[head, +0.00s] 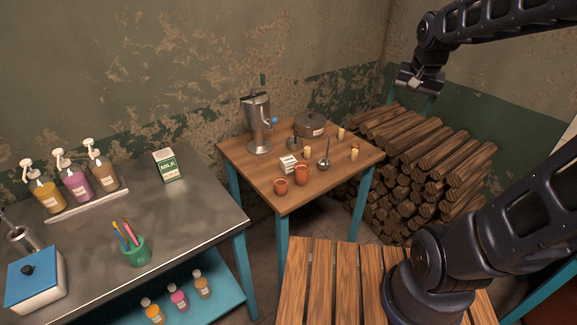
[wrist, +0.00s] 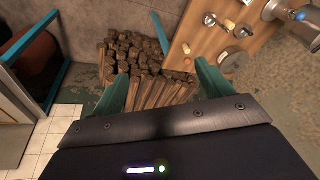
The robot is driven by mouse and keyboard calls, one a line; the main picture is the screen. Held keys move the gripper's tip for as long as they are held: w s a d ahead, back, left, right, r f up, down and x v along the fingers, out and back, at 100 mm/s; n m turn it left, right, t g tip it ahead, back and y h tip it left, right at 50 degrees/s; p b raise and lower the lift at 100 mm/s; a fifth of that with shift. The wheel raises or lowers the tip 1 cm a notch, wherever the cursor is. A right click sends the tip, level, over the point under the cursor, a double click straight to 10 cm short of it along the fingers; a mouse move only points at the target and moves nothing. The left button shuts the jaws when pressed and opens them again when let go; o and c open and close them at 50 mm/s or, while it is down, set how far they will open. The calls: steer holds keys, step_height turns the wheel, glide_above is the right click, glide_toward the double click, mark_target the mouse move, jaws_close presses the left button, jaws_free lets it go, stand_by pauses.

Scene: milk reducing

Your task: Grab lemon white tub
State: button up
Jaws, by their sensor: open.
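I cannot single out a tub marked lemon; no label that reads so is legible. A small white labelled container (head: 288,164) stands on the wooden table, behind two terracotta cups. A white box with a blue lid (head: 35,280) stands at the left front of the metal table. My gripper (head: 410,102) is raised at the upper right, above the log pile and apart from both. In the wrist view my gripper (wrist: 160,72) is open, its two green fingers spread with nothing between them.
The wooden table (head: 235,162) bears a metal dispenser (head: 258,125), a lidded pot (head: 311,126), cups (head: 302,175) and a ladle (head: 325,158). The metal table (head: 190,222) holds pump bottles (head: 77,185), a milk carton (head: 166,165) and a green pen cup (head: 134,250). Logs (head: 440,165) fill the right corner.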

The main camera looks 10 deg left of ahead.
steer(key=w+a+f+m+g, duration=0.15)
steer(key=w+a+f, duration=0.25)
steer(key=w+a, duration=0.45)
steer(key=m+g, duration=0.2)
steer(key=m, duration=0.5)
glide_toward(288, 159)
steer(key=shift+d+f+n+h, duration=0.2)
steer(key=shift+f+n+h, duration=0.1)
steer(key=shift+f, duration=0.1)
steer(key=shift+a+f, duration=0.25)
steer(key=shift+f, duration=0.25)
steer(key=shift+s+a+f, duration=0.1)
steer(key=shift+f, duration=5.1)
steer(key=c, duration=1.1)
steer(key=shift+r, duration=0.15)
